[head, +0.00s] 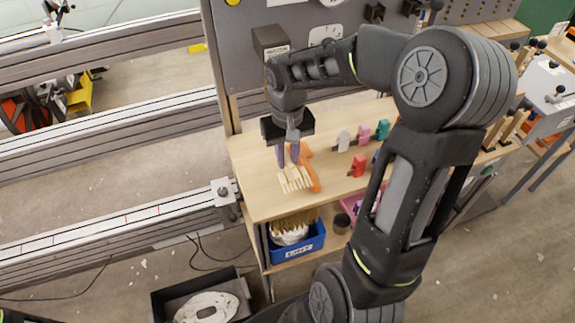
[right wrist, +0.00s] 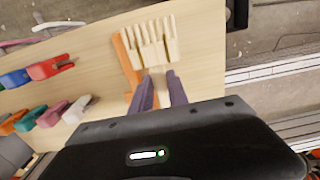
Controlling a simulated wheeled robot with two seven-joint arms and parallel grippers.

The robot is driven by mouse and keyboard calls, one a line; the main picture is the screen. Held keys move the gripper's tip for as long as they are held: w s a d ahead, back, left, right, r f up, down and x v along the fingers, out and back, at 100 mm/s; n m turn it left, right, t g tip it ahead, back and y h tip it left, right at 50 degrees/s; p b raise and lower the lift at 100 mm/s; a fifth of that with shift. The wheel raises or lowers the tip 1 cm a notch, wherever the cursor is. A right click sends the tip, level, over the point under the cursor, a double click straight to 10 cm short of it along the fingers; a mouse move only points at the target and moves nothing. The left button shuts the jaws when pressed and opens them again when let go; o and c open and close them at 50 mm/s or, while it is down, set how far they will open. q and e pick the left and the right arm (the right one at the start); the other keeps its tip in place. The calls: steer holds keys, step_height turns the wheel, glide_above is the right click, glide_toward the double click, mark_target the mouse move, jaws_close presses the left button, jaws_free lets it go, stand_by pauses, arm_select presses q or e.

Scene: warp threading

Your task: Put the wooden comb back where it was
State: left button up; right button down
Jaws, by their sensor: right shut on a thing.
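The pale wooden comb (head: 294,180) is at the left part of the wooden bench top, its teeth pointing toward the bench's front edge. In the right wrist view the comb (right wrist: 150,42) shows its several teeth pointing away from my gripper. My right gripper (head: 288,162) points down at the bench and its two purple fingers are shut on the comb's short handle, also seen in the right wrist view (right wrist: 158,92). I cannot tell whether the comb touches the bench top. My left gripper is not in view.
An orange tool (head: 308,168) lies right beside the comb. Several coloured clips, including a red one (head: 359,165), are farther right on the bench (head: 255,197). A blue bin (head: 311,240) sits on the shelf below. A grey pegboard panel (head: 228,60) stands behind.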

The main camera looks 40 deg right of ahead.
mark_target(287, 160)
steer(key=shift+f, duration=1.85)
steer(key=shift+f, duration=0.25)
steer(key=c, duration=1.3)
jaws_free()
steer(key=shift+r, duration=0.1)
steer(key=shift+r, duration=0.1)
step_height(287, 160, up, 12)
steer(key=shift+r, duration=0.1)
steer(key=shift+o, duration=0.6)
steer(key=shift+p, duration=0.3)
